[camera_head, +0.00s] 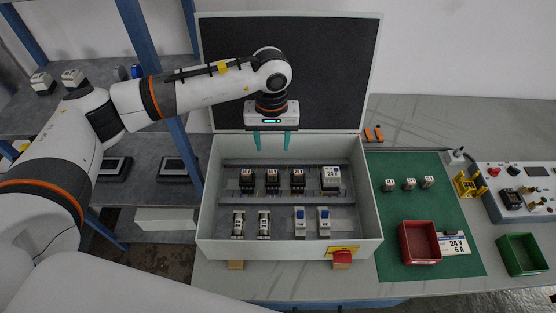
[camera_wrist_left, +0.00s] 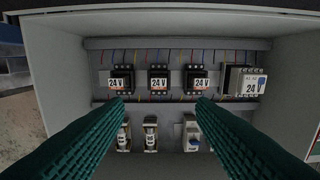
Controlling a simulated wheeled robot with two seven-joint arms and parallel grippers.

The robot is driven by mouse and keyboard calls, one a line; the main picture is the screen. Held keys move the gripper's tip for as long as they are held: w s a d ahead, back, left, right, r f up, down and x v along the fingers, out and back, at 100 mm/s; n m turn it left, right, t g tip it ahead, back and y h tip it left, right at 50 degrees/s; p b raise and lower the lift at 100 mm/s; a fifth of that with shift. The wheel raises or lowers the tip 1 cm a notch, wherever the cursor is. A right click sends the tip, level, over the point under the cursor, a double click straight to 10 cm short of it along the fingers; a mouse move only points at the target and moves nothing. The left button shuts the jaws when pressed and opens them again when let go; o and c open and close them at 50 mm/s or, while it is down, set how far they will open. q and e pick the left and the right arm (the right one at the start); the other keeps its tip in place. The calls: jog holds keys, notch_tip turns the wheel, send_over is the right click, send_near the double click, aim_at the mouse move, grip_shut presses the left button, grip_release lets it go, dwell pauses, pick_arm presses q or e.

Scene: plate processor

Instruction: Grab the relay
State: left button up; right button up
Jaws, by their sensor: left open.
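An open grey box (camera_head: 209,212) holds modules in two rows. The upper row has three dark modules with 24 V labels, such as the middle one (camera_head: 272,180), and a larger pale 24 V unit (camera_head: 331,178) at the right. The lower row has two pale and dark modules (camera_head: 238,224) at the left and two white and blue ones (camera_head: 300,222) at the right. I cannot tell which one is the relay. My left gripper (camera_head: 272,142) is open and empty, above the upper row near the box's back wall. The wrist view shows its green fingers (camera_wrist_left: 160,110) spread, touching no module.
Three small modules (camera_head: 409,184) stand on a green mat (camera_head: 390,240) with a red bin (camera_head: 420,242). A green bin (camera_head: 521,254) and a control panel (camera_head: 525,193) are farther right. The raised dark lid (camera_head: 330,70) stands behind the box.

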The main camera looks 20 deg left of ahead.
pick_arm(q)
jog(key=p, duration=0.3)
send_over(272, 172)
jog(key=f, duration=0.6)
jog(key=shift+s+d+f, duration=0.1)
jog(key=shift+s+d, duration=0.05)
jog(key=shift+s, duration=0.1)
jog(key=shift+w+f, duration=0.1)
jog(key=shift+f, duration=0.2)
notch_tip(272, 172, down, 4)
jog(key=p, duration=0.3)
jog(key=shift+w+f, duration=0.1)
jog(key=shift+f, duration=0.35)
pick_arm(e)
notch_tip(272, 172, up, 6)
jog(key=s, duration=0.1)
jog(key=shift+s, duration=0.3)
pick_arm(q)
jog(key=c, duration=1.1)
pick_arm(e)
jog(key=shift+s+d, duration=0.1)
